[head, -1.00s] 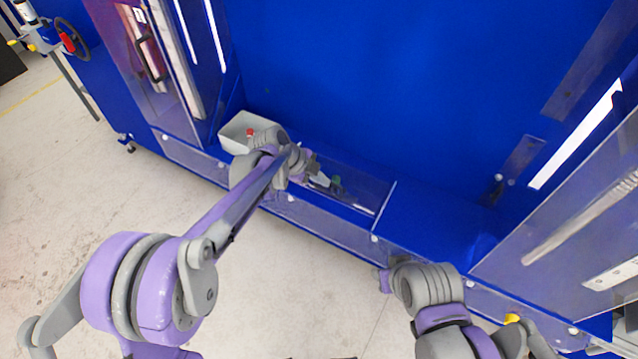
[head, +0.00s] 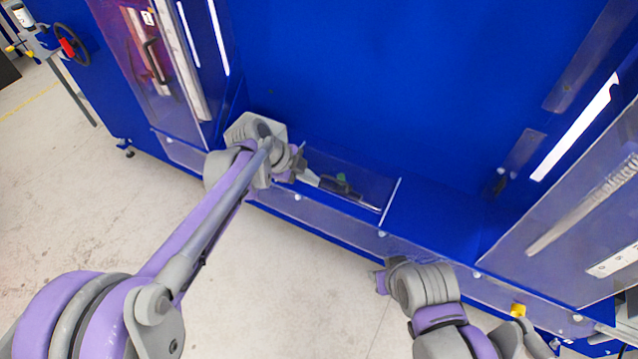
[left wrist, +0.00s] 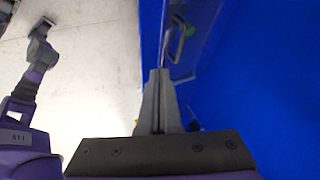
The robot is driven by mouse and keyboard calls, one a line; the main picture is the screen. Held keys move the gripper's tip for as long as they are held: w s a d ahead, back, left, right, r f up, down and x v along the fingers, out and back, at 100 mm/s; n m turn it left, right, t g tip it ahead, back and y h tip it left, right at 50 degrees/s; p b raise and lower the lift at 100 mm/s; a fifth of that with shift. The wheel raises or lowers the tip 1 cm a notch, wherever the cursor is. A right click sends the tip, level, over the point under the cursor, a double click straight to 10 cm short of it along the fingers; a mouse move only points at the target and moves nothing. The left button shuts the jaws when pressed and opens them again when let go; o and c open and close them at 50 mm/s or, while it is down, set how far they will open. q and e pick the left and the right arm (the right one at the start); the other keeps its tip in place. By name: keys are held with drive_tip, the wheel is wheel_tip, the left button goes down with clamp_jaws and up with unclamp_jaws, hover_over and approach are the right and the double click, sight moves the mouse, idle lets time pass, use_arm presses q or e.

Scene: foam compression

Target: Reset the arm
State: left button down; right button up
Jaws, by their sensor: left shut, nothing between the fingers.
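My left arm reaches in from the left in the head view, and its gripper (head: 310,177) is over the clear-fronted trough by the blue machine. In the left wrist view the two fingers (left wrist: 158,78) are together with nothing between them.
The blue machine wall (head: 350,80) rises behind. A clear panel (head: 590,220) stands at right. The concrete floor (head: 290,290) between my arms is clear.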

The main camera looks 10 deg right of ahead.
use_arm(q)
drive_tip(key=shift+v, duration=2)
drive_tip(key=s+a+f+n+t+y, duration=0.1)
drive_tip(key=s+a+n+y, duration=0.2)
drive_tip(key=s+a+n, duration=0.7)
drive_tip(key=s+a+f+n+t+y+p, duration=0.1)
drive_tip(key=s+a+f+n+t+y, duration=0.1)
drive_tip(key=s+a+n, duration=0.9)
drive_tip(key=s+n+y, duration=0.1)
drive_tip(key=s+n, duration=0.2)
drive_tip(key=shift+s+a+f+t+y, duration=0.15)
drive_tip(key=shift+s+t+y, duration=0.15)
drive_tip(key=shift+s, duration=0.05)
